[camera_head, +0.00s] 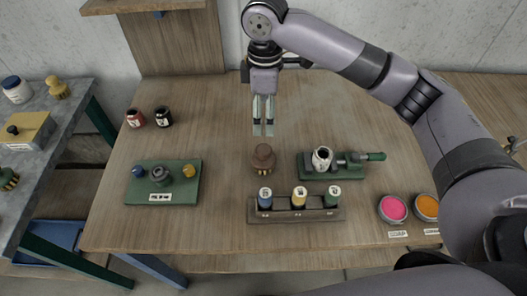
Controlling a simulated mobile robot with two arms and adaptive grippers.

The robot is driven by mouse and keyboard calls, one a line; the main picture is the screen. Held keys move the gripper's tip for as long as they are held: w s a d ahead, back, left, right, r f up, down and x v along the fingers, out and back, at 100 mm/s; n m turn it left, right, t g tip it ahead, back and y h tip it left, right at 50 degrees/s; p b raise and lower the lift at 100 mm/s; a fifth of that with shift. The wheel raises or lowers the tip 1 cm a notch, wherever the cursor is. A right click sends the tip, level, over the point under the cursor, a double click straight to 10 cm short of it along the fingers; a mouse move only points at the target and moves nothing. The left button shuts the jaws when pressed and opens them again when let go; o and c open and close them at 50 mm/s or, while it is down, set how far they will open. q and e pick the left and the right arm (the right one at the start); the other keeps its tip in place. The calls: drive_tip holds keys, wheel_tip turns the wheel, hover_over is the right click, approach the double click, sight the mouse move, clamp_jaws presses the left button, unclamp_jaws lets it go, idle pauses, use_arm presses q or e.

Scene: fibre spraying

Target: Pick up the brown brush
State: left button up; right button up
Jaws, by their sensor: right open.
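The brown brush (263,157) stands on the wooden table near its middle, with a rounded brown top and pale bristles below. My right gripper (263,128) points down, just beyond the brush in the picture. Its two pale fingers are apart with nothing between them. A small gap shows between the fingertips and the brush top. My left gripper is not in view.
A rack with blue, yellow and green spools (299,215) lies just in front of the brush. A green vise (308,172) holding a white jar is to the right. A green tray (143,192) and two small jars (163,116) are left. Pink and orange tins (393,208) sit front right.

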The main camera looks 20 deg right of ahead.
sight(264, 149)
wheel_tip(264, 149, down, 12)
drive_tip(key=p, duration=0.2)
drive_tip(key=shift+s+r+p, duration=0.1)
drive_tip(key=shift+p, duration=0.3)
drive_tip(key=f+p, duration=0.1)
drive_tip(key=f, duration=0.1)
drive_tip(key=f+p, duration=0.1)
drive_tip(key=f, duration=0.1)
drive_tip(key=shift+s+a, duration=0.2)
drive_tip(key=shift+f, duration=0.65)
drive_tip(key=shift+c, duration=0.4)
drive_tip(key=shift+w, duration=0.1)
drive_tip(key=c, duration=1.2)
drive_tip(key=shift+r, duration=0.1)
wheel_tip(264, 149, up, 20)
drive_tip(key=b, duration=0.3)
drive_tip(key=shift+b, duration=0.4)
